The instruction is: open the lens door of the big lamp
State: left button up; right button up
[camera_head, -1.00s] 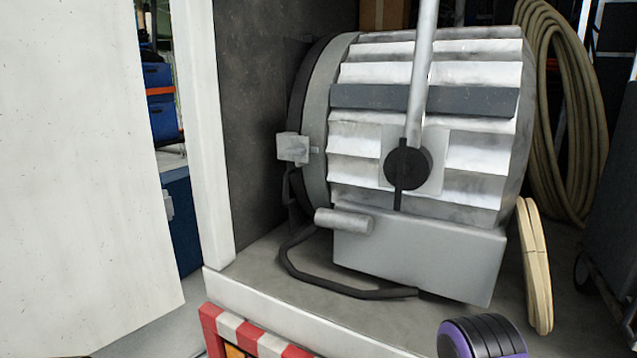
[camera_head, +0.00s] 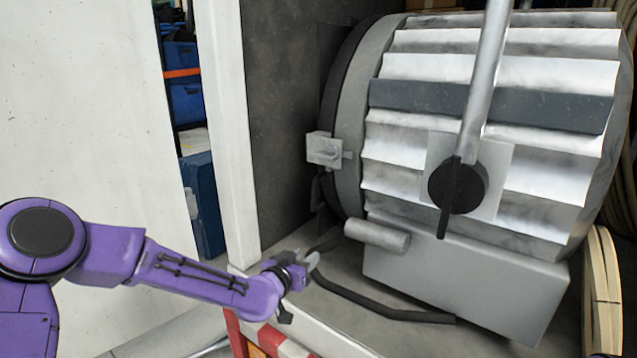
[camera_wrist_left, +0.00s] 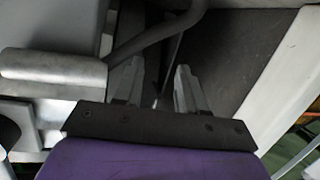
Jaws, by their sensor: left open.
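The rim appears closed against the body; the lens face is turned away and hidden. My left gripper (camera_head: 300,272) is low, in front of and below the latch, apart from the lamp. In the left wrist view its two fingers (camera_wrist_left: 160,88) are apart with nothing between them. My right gripper is not in view.
A grey cylindrical knob (camera_head: 377,236) sticks out below the rim, close to my left gripper. A black cable (camera_head: 375,303) loops over the truck floor. A white door post (camera_head: 226,130) and dark wall stand left of the lamp.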

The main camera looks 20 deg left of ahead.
aim_at(313, 195)
pick_arm(q)
jog(key=w+a+r+m+t, duration=0.2)
jog(key=w+r, duration=0.1)
jog(key=r, duration=0.9)
jog(key=w+p, duration=0.1)
jog(key=w, duration=0.2)
jog(key=w+d+p, duration=0.1)
jog(key=w, duration=0.2)
jog(key=w+p, duration=0.1)
jog(key=w, duration=0.2)
jog(key=shift+w+d+p, duration=0.25)
jog(key=shift+w+p, duration=0.05)
jog(key=shift+p, duration=0.1)
jog(key=shift+w, duration=0.4)
grip_shut()
